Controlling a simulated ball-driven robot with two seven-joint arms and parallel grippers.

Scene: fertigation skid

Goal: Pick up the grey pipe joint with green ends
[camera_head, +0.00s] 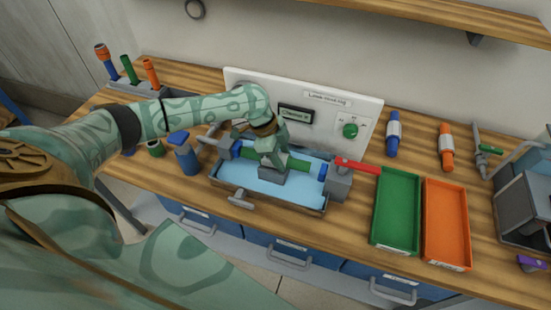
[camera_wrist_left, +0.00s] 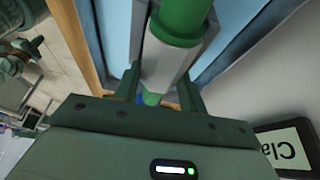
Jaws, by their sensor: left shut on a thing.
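The grey pipe joint with green ends lies across the blue basin; one green end (camera_head: 298,163) shows right of my left gripper in the head view. In the left wrist view its grey middle (camera_wrist_left: 162,66) runs between the fingers, with a green end (camera_wrist_left: 183,18) beyond. My left gripper (camera_head: 272,172) is shut on the joint's grey middle, low over the basin. In the head view the gripper hides most of that middle. My right gripper is not in view.
The basin (camera_head: 225,181) has a grey clamp block (camera_head: 339,184) with a red handle (camera_head: 357,165) at its right. Green (camera_head: 399,244) and orange (camera_head: 447,258) trays look empty. A white panel (camera_head: 365,105) stands behind.

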